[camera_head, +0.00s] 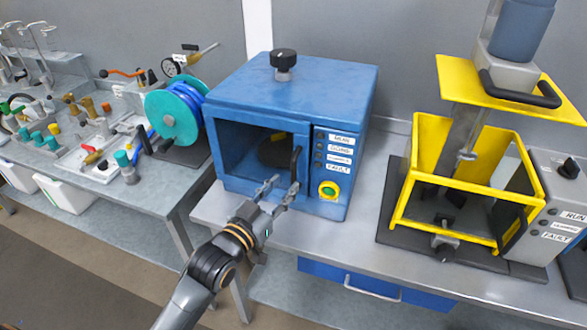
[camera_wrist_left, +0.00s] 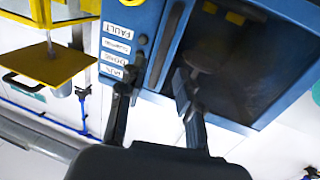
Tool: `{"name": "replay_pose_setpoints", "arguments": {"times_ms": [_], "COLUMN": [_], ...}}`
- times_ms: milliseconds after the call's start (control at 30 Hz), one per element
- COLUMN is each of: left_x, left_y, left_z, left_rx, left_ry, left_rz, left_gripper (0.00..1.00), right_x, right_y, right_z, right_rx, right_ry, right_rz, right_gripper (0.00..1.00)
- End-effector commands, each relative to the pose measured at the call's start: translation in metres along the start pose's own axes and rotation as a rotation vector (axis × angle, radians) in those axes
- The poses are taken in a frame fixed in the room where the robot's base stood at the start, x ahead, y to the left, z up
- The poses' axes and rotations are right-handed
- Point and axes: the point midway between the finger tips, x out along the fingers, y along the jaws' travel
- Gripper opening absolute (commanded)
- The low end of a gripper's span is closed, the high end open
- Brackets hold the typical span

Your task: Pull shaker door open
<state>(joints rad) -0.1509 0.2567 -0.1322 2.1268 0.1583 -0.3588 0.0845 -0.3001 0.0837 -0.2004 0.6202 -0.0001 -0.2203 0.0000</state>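The shaker is a blue box (camera_head: 270,92) with a black knob on top, standing on the grey bench. Its front door (camera_head: 308,145) has a blue frame around a dark window and looks closed. A black vertical door handle (camera_head: 296,162) sits on the door's right side. My left gripper (camera_head: 278,188) is open, just in front of and below the handle. In the left wrist view the handle (camera_wrist_left: 166,45) lies ahead, between the lines of the two spread fingers (camera_wrist_left: 155,95). Contact with the handle cannot be made out. My right gripper is not in view.
The shaker's label panel with a green button (camera_head: 328,190) is right of the handle. A yellow-framed machine (camera_head: 455,235) stands to the right. A teal and blue reel (camera_head: 174,116) and small fittings are on the left table. Bench space before the shaker is clear.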

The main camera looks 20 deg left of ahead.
Motion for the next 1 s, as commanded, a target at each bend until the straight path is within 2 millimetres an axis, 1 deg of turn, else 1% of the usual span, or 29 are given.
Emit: {"name": "replay_pose_setpoints", "arguments": {"times_ms": [33, 100, 200, 300, 467, 700, 733, 767, 800, 867, 900, 1000], "left_x": [0.011, 0.024, 0.039, 0.049, 0.056, 0.056, 0.056, 0.056, 0.056, 0.056, 0.056, 0.056], "left_y": [0.000, 0.000, 0.000, 0.000, 0.001, 0.001, 0.000, 0.001, 0.000, 0.000, 0.000, 0.000], "left_z": [-0.004, -0.003, -0.002, -0.001, 0.000, 0.001, 0.000, 0.000, 0.000, 0.000, 0.000, 0.000], "left_rx": [-0.001, -0.002, -0.001, -0.001, 0.000, 0.000, 0.000, 0.000, 0.000, 0.000, -0.001, 0.000], "left_ry": [0.001, 0.001, 0.001, 0.001, 0.000, 0.000, 0.000, 0.000, 0.000, 0.000, 0.000, 0.000], "left_rz": [0.000, 0.000, 0.000, 0.001, 0.001, 0.001, 0.001, 0.001, 0.001, 0.001, 0.001, 0.001], "left_gripper": [0.35, 0.35, 0.35, 0.35, 0.35, 0.35, 0.31, 0.24, 0.16, 0.04, 0.00, 0.00], "right_x": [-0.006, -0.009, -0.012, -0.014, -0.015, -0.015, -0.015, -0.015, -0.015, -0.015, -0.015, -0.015], "right_y": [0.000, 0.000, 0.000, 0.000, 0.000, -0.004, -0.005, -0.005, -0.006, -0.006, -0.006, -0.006], "right_z": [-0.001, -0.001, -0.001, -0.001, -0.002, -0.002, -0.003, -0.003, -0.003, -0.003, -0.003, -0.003], "right_rx": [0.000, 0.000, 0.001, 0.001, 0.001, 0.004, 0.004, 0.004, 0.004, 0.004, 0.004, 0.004], "right_ry": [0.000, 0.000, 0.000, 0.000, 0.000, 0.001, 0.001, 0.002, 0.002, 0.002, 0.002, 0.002], "right_rz": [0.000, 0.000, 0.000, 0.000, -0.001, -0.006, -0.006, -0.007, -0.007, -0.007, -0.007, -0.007], "right_gripper": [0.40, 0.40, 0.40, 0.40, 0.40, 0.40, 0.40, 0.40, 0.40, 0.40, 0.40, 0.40]}}
